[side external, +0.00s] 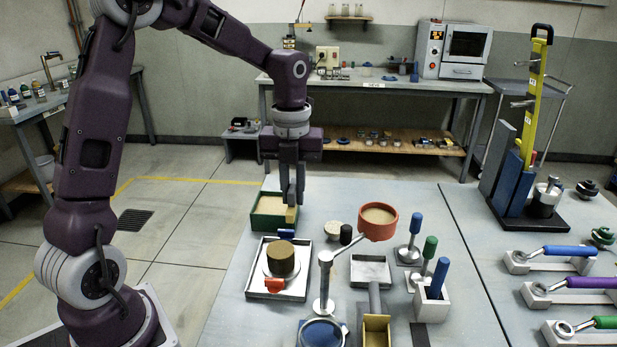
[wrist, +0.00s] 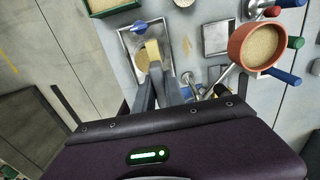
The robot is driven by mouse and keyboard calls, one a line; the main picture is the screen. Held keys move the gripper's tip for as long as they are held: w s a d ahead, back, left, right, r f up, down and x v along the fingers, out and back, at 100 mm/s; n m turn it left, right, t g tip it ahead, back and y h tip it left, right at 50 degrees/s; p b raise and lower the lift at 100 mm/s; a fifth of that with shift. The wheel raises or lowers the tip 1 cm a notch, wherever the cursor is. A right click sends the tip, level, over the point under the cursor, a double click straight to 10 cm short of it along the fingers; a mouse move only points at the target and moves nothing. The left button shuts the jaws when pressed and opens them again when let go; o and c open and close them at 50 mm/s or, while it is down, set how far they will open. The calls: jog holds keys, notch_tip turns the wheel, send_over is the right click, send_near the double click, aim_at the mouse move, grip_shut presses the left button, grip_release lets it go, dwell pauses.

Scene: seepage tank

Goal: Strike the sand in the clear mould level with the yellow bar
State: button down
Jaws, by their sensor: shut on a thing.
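My gripper (side external: 291,198) points down and is shut on the yellow bar (side external: 291,214). In the wrist view, the bar (wrist: 153,49) stands out between the fingertips (wrist: 157,72). The mould full of brown sand (side external: 283,260) stands upright on a square metal tray (side external: 275,296). A blue clamp (side external: 286,233) lies behind it and a red one (side external: 273,286) in front. In the side view, the bar is above and behind the mould. In the wrist view, it overlaps the sand top (wrist: 140,62), which the fingers partly cover. The mould's clear wall is hard to make out.
A green box of sand (side external: 268,222) stands behind the tray. A red-orange bowl of sand (side external: 378,220) sits raised on a stand to the right.

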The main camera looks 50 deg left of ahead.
send_over(277, 251)
jog(key=w+d, duration=0.3)
notch_tip(277, 251, down, 11)
jog(key=shift+f, duration=0.15)
jog(key=shift+f, duration=0.15)
jog(key=shift+f, duration=0.4)
jog(key=shift+a, duration=0.1)
dwell(0.4)
jog(key=shift+s+a, duration=0.45)
jog(key=shift+s, duration=0.1)
jog(key=shift+s+a, duration=0.45)
jog(key=shift+a, duration=0.05)
jog(key=shift+s+a, duration=0.1)
dwell(0.3)
jog(key=shift+s+a, duration=0.4)
